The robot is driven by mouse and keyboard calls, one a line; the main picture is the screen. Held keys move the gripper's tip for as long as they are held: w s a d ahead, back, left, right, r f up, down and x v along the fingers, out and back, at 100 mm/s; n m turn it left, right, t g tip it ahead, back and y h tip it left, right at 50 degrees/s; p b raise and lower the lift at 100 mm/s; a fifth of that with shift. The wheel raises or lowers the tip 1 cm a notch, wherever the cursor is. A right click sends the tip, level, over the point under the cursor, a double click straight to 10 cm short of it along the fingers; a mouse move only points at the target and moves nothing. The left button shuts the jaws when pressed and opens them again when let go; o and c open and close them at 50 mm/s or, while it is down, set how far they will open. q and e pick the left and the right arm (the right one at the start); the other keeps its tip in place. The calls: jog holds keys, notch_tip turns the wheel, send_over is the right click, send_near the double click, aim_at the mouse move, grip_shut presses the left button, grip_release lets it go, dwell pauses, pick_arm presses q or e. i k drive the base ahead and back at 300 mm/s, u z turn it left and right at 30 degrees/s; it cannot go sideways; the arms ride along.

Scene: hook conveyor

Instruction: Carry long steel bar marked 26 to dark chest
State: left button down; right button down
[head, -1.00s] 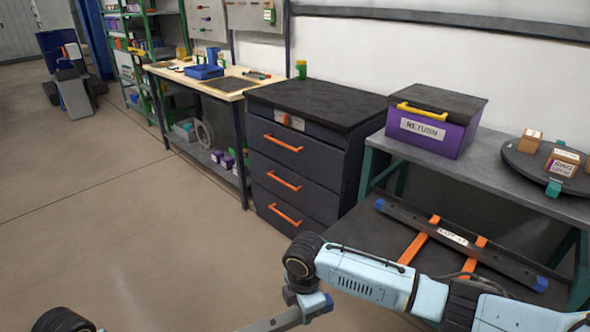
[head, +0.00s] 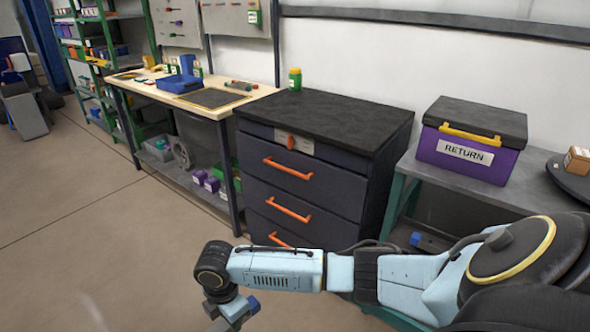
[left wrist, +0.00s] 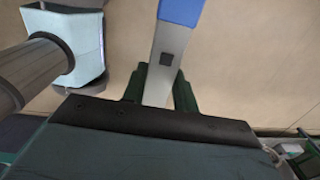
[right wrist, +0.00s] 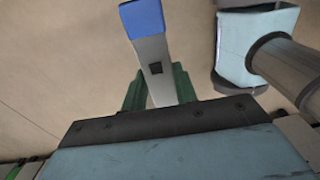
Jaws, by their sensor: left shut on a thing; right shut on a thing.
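The dark chest (head: 300,195) is a black-topped cabinet with orange drawer handles, ahead in the head view. The steel bar has a blue end cap; one end of the bar (head: 232,309) shows at the bottom of the head view, in front of the chest and apart from it. My right gripper (right wrist: 156,88) is shut on the bar (right wrist: 153,52) near a blue-capped end. My left gripper (left wrist: 160,88) is shut on the bar (left wrist: 172,40) near a blue end too. The number 26 is not visible. The bar's middle is out of view.
A wooden workbench (head: 215,110) is left of the chest. A purple RETURN box (head: 468,165) sits on a grey table (head: 413,165) at right. The floor (head: 110,235) at left is clear.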

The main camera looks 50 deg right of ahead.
aim_at(316, 113)
jog(key=z, duration=0.05)
jog(key=i, duration=1.9)
jog(key=z, duration=1.2)
jog(key=i, duration=0.45)
jog(key=z, duration=1)
jog(key=i, duration=0.5)
jog(key=z, duration=0.45)
